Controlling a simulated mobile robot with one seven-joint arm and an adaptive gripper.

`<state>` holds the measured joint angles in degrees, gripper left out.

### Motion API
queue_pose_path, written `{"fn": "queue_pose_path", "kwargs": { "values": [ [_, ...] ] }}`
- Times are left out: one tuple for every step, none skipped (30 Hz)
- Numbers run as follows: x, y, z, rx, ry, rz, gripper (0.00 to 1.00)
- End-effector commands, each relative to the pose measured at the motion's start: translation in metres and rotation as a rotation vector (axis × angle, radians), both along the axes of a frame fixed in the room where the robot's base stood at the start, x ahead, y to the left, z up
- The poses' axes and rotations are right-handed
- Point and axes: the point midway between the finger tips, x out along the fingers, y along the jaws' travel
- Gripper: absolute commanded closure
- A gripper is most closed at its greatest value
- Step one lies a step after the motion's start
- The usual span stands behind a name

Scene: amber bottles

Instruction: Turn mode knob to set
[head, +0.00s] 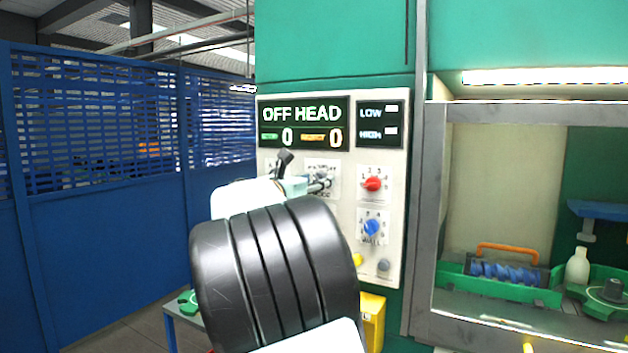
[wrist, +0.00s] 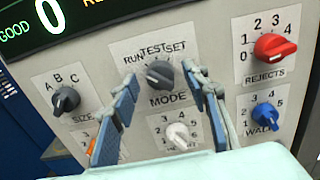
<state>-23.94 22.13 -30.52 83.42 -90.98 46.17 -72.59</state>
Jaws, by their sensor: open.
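The mode knob (wrist: 160,75) is a dark grey knob on a white plate, with RUN, TEST and SET printed above it and MODE below. It seems to be turned toward the RUN side, but its pointer is hard to read. My gripper (wrist: 163,76) is open, with one blue-grey finger on each side of the knob. I cannot tell whether either finger touches it. In the head view my gripper (head: 304,174) is at the panel's mode plate and largely hides the knob. My dark arm link covers the lower panel there.
Close by are the size knob (wrist: 66,100), a white knob (wrist: 181,134), the red rejects knob (wrist: 274,47) and the blue knob (wrist: 265,115). The display (head: 303,124) reads OFF HEAD with zeros. A grey-framed bay (head: 432,220) stands right, a blue fence (head: 110,230) left.

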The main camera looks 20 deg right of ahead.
Motion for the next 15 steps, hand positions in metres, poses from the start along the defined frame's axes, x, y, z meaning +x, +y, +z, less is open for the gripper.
{"fn": "queue_pose_path", "kwargs": {
  "values": [
    [0.0006,-0.0014,0.0005,0.0,-0.001,-0.001,0.58],
    [0.0009,-0.0017,0.0005,0.0,-0.001,-0.001,0.58],
    [0.001,-0.0019,0.0004,0.001,-0.001,-0.001,0.58],
    [0.0009,-0.002,0.0003,0.001,-0.001,-0.001,0.58],
    [0.0009,-0.0018,0.0002,0.001,-0.001,-0.001,0.58],
    [0.0008,-0.0019,0.0002,0.001,-0.001,-0.001,0.58],
    [0.0008,-0.0018,0.0002,0.001,-0.001,-0.001,0.58],
    [0.0008,-0.0018,0.0001,0.001,-0.001,-0.001,0.58],
    [0.0007,-0.0017,0.0001,0.001,-0.001,-0.001,0.61],
    [0.0007,-0.0017,0.0001,0.001,-0.001,-0.001,0.64],
    [0.0008,-0.0017,0.0001,0.001,-0.001,-0.001,0.68],
    [0.0007,-0.0016,0.0001,0.001,-0.001,-0.001,0.72],
    [0.0007,-0.0016,0.0001,0.001,-0.001,-0.001,0.75],
    [0.0007,-0.0016,0.0001,0.001,-0.001,-0.001,0.79],
    [0.0007,-0.0016,0.0001,0.001,-0.001,-0.001,0.83]
  ]
}}
